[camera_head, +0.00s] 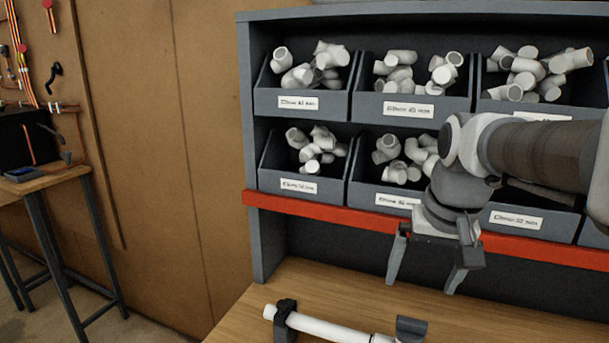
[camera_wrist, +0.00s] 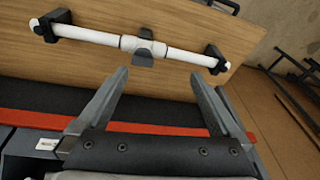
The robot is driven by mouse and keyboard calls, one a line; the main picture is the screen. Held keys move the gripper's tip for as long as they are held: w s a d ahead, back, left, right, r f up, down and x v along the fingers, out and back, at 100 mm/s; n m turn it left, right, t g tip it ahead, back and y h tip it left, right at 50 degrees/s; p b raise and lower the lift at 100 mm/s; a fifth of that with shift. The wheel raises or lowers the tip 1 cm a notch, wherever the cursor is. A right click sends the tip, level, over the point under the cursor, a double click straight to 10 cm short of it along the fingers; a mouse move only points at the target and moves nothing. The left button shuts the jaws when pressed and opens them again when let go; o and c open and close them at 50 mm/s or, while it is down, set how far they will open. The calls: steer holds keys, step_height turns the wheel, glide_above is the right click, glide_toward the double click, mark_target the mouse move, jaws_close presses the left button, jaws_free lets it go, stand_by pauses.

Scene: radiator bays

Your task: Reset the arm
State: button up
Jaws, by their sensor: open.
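My gripper (camera_head: 425,274) is open and empty, its two fingers pointing down in front of the red strip of the bin rack. In the wrist view my gripper (camera_wrist: 158,88) shows its two fingers spread apart with nothing between them. My arm comes in from the right and hides part of the lower right bins. A white pipe (camera_head: 325,328) lies in dark holders on the wooden bench (camera_head: 254,311), below and left of the gripper. In the wrist view the pipe (camera_wrist: 95,36) has a white fitting (camera_wrist: 143,47) at its middle, beyond the fingertips.
A grey rack (camera_head: 252,220) with a red front strip (camera_head: 330,212) holds two rows of labelled bins (camera_head: 314,105) full of white pipe fittings. A side table (camera_head: 45,180) stands at the far left. Bare bench lies left of the pipe.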

steer(key=s+a+f+n+t, duration=0.1)
steer(key=s+a+f, duration=0.1)
steer(key=s, duration=0.4)
steer(key=s+a+f+n+t, duration=0.1)
steer(key=s+a+f, duration=0.1)
steer(key=s, duration=0.4)
steer(key=shift+s+n+t, duration=0.2)
steer(key=shift+n+t, duration=0.1)
steer(key=shift+t, duration=0.1)
steer(key=shift+f, duration=0.1)
